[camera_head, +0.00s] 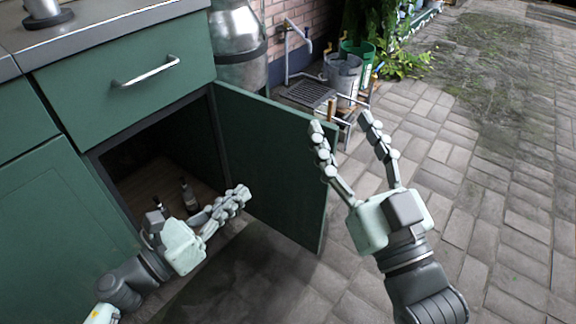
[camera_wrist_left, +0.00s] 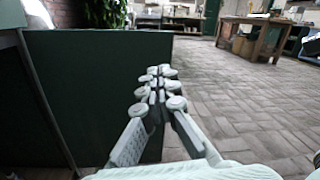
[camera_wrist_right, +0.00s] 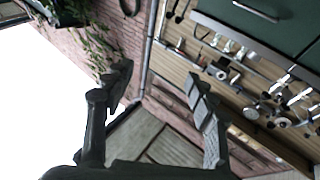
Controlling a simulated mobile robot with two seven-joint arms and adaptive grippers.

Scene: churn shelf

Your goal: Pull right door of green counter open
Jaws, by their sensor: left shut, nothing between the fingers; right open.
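The green counter (camera_head: 75,200) stands at the left in the head view. Its right door (camera_head: 275,165) is swung wide open, sticking out from the cabinet, and it also shows in the left wrist view (camera_wrist_left: 95,85). Dark bottles (camera_head: 189,195) stand inside the open compartment. My left gripper (camera_head: 242,193) is shut and empty, in front of the opening on the inner side of the door; contact with the door cannot be told. My right gripper (camera_head: 340,120) is open and empty, to the right of the door's free edge. The door's handle is hidden.
A drawer with a metal handle (camera_head: 146,73) is closed above the opening. A metal churn (camera_head: 238,45), a grey bucket (camera_head: 343,75) and a green bucket (camera_head: 358,52) stand behind the door. The paved floor (camera_head: 480,190) at the right is clear.

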